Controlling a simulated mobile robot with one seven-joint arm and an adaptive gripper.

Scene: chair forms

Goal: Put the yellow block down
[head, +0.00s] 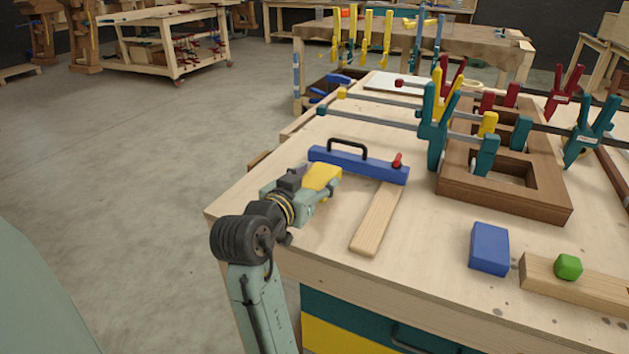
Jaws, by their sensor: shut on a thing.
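The yellow block (322,178) is between the fingers of my gripper (318,190) in the head view. My gripper is shut on it, near the left edge of the workbench (330,222). Parts of the block are hidden behind the gripper. I cannot tell whether the block touches the bench top or hangs just above it. The blue bar with a black handle (358,166) lies right behind the block.
A wooden strip (377,218) lies right of my gripper. A blue block (489,248) and a green block (568,266) on a wooden bar (535,275) are at the front right. Clamps grip a brown wooden frame (500,197) behind. Bare bench top lies between strip and blue block.

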